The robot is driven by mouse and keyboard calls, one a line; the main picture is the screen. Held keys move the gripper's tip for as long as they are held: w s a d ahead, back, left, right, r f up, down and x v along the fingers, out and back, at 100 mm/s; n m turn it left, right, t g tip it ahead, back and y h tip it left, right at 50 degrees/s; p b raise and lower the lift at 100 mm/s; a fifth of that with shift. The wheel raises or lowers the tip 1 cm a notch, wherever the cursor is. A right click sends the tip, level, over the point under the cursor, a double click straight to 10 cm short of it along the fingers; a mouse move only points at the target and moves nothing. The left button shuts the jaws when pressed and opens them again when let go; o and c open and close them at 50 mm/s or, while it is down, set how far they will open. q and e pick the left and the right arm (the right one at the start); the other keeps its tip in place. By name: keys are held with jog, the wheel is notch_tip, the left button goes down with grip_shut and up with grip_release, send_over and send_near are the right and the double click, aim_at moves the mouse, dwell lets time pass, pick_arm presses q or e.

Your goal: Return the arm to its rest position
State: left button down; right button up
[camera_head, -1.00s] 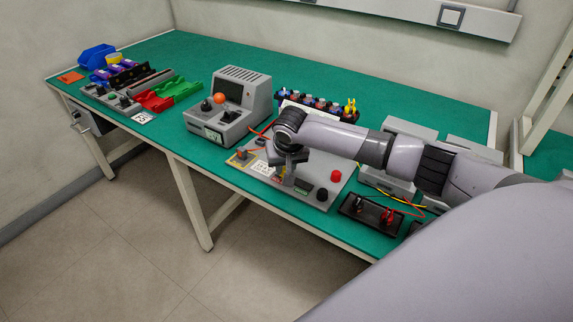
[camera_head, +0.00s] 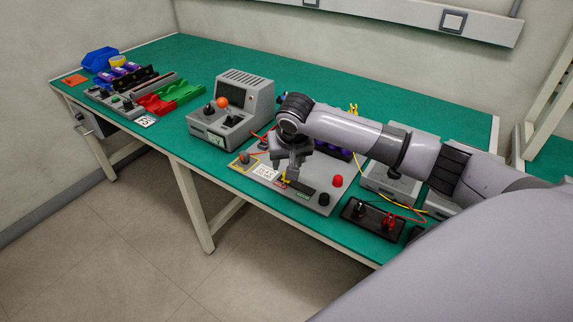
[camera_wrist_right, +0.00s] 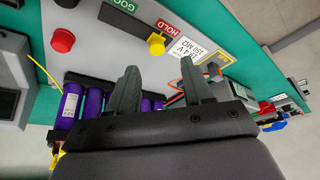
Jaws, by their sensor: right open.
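My right gripper (camera_head: 293,172) hangs from an arm that comes in from the right, over the grey panel (camera_head: 318,203) at the bench's front edge. In the right wrist view, its two dark fingers (camera_wrist_right: 158,92) stand apart with nothing between them. The panel with a red button (camera_wrist_right: 62,41) and a yellow knob (camera_wrist_right: 156,44) lies beyond the fingers. Purple cylinders (camera_wrist_right: 72,105) in a dark rack show left of and between the fingers. My left gripper is in neither view.
A grey console with an orange ball (camera_head: 222,103) stands left of my gripper. A black box with cables (camera_head: 352,211) lies at right. Blue, red and green trays (camera_head: 180,90) are at far left. The green bench top (camera_head: 330,85) is clear at the back.

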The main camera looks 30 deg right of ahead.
jog(key=shift+v, duration=0.75)
jog(key=s+a+f+n+t+y+p, duration=0.1)
jog(key=s+a+f+n+t+y, duration=0.15)
jog(key=s+a+f, duration=0.45)
jog(key=s+a+f+n+t+y, duration=0.1)
jog(key=s+a+f+n+y, duration=0.2)
jog(key=a+f, duration=0.45)
jog(key=s+d+n+t+h+p, duration=0.1)
jog(key=s+t, duration=0.2)
jog(key=s, duration=1.1)
jog(key=shift+s+d+f, duration=0.25)
jog(key=shift+s, duration=0.15)
jog(key=shift+h, duration=0.25)
